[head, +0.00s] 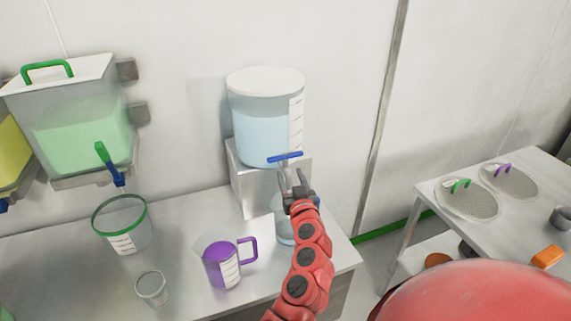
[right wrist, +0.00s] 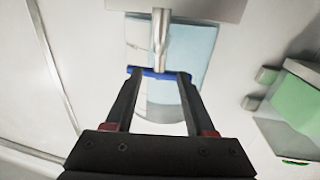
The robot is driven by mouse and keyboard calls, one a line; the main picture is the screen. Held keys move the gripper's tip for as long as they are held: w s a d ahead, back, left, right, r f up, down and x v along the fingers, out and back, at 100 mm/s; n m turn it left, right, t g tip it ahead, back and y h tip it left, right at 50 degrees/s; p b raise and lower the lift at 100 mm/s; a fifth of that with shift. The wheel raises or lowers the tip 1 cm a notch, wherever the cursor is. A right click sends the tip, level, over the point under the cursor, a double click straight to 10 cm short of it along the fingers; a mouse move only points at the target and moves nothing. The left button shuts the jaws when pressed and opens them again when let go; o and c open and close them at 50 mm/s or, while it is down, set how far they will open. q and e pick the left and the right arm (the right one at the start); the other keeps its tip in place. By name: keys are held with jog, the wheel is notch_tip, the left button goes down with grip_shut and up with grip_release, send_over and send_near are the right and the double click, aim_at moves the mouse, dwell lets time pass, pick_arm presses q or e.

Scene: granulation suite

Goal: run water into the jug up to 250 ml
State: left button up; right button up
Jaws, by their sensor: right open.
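The water tank (head: 262,110) is a clear drum of pale blue water on a metal stand, at the centre of the head view. Its tap has a blue T-handle (head: 285,157) and a steel spout. A clear vessel (head: 282,228), likely the jug, stands below the tap; my right arm hides part of it, and its level is unreadable. My right gripper (head: 298,190) is open at the tap, just below the handle. In the right wrist view the blue handle (right wrist: 148,71) crosses at the fingertips (right wrist: 160,78); I cannot tell whether they touch. My left gripper is not in view.
A green-liquid tank (head: 80,130) hangs above the bucket. Another table (head: 430,190) stands at right, beyond a gap.

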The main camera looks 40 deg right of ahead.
aim_at(286, 164)
jog(key=shift+p+x, duration=0.65)
jog(key=shift+x, duration=2.85)
grip_shut()
